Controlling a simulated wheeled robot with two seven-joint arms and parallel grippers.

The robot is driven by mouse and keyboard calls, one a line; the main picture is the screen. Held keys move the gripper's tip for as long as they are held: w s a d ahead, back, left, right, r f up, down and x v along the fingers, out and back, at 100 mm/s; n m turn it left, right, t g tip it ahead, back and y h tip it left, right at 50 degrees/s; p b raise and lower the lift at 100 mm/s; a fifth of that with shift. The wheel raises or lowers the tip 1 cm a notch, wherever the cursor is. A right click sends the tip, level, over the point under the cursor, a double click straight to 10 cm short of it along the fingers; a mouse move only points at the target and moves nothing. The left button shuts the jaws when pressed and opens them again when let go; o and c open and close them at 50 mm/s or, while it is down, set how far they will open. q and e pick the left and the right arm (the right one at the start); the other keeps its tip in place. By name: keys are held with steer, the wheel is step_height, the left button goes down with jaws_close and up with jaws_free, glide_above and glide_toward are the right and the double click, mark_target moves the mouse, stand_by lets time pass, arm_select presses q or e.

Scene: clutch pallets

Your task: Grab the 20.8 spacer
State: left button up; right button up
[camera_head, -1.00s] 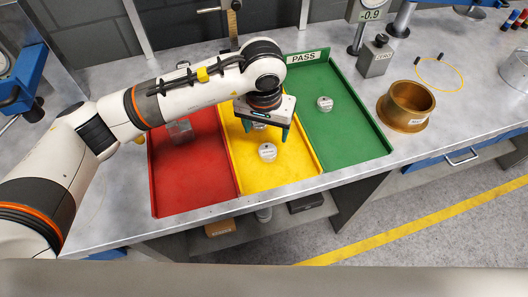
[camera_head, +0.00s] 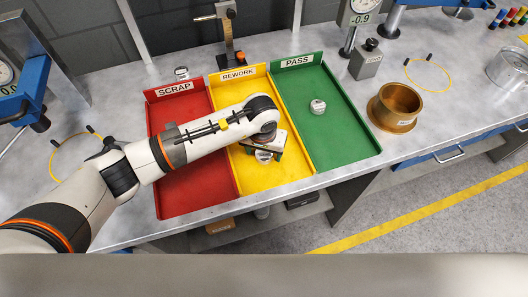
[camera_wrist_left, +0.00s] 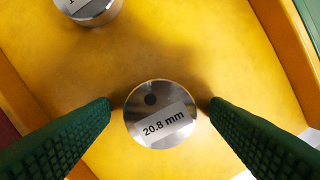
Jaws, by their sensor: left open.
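The 20.8 mm spacer (camera_wrist_left: 160,118) is a round silver disc with a printed white label and a small dark hole. It lies on the yellow rework tray (camera_head: 290,176). My left gripper (camera_wrist_left: 160,104) is open, with one green finger on each side of the spacer, close to its rim. I cannot tell whether the fingers touch it. In the head view the left gripper (camera_head: 265,154) is low over the yellow tray, with the spacer partly hidden below it. A second silver disc (camera_wrist_left: 90,8) lies on the same tray, cut off at the top of the wrist view.
The red scrap tray (camera_head: 197,203) and the green pass tray (camera_head: 345,150) flank the yellow one. A silver disc (camera_head: 318,107) lies on the green tray. A brass ring (camera_head: 395,106) and a grey block (camera_head: 366,60) stand to the right. Raised tray walls separate the compartments.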

arm_select(q)
steer(key=shift+c, duration=0.3)
steer(key=c, duration=1.2)
steer(key=shift+w+r, duration=0.1)
